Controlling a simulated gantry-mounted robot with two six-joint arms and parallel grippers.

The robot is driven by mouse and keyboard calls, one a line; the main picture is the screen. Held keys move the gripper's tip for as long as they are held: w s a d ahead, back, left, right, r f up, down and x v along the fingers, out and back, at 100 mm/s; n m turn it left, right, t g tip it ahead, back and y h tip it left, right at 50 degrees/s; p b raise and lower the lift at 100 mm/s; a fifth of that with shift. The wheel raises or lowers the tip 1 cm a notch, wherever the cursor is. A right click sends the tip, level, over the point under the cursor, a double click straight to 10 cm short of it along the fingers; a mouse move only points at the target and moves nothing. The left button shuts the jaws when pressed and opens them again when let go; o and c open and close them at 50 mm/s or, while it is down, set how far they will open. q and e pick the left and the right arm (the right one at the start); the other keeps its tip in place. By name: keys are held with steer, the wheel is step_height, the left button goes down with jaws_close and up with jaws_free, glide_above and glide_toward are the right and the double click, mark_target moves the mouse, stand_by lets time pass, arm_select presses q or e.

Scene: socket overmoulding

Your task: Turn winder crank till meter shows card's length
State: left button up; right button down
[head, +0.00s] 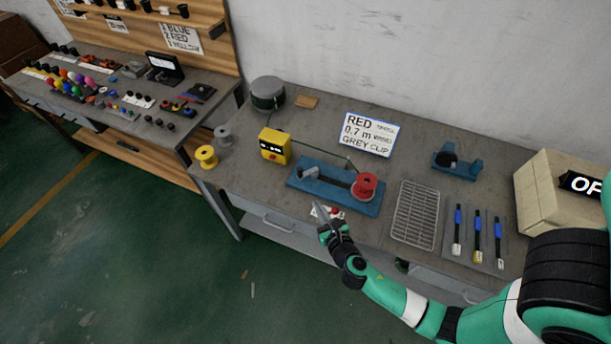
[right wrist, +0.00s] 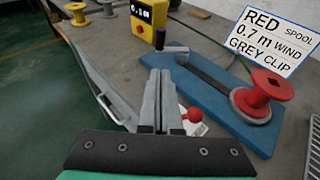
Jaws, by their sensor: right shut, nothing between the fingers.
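The winder is a blue base (head: 349,199) with a red spool (head: 365,185) at its right end and a dark bar running left from the spool; the base also shows in the right wrist view (right wrist: 215,103). A grey and black part (head: 308,173) stands at the bar's left end; I cannot tell if it is the crank handle. The yellow meter (head: 273,146) stands behind left; its small display (right wrist: 141,12) seems to read 0.1 m. The card (head: 368,134) reads RED SPOOL, 0.7 m WIND, GREY CLIP. My right gripper (head: 321,214) is shut and empty, in front of the winder.
A small red-knobbed item (right wrist: 194,114) lies by my right fingers. A wire rack (head: 415,214) and several blue-handled tools (head: 477,232) are to the right. A yellow spool (head: 206,157) and grey spool (head: 223,135) stand left. A beige machine (head: 545,180) is far right.

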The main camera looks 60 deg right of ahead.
mark_target(301, 174)
steer(key=b+x, duration=0.1)
steer(key=x, duration=0.3)
steer(key=b+x, duration=0.1)
steer(key=x, duration=0.3)
steer(key=r+x, duration=0.1)
steer(key=x, duration=0.3)
steer(key=shift+w+d+b, duration=0.25)
steer(key=shift+d+b, duration=0.05)
steer(key=shift+b, duration=0.1)
arm_select(q)
step_height(301, 174, down, 3)
steer(key=shift+r, duration=0.1)
arm_select(e)
steer(key=shift+w+d, duration=0.25)
steer(key=shift+w, duration=0.05)
arm_select(q)
steer(key=shift+f, duration=0.2)
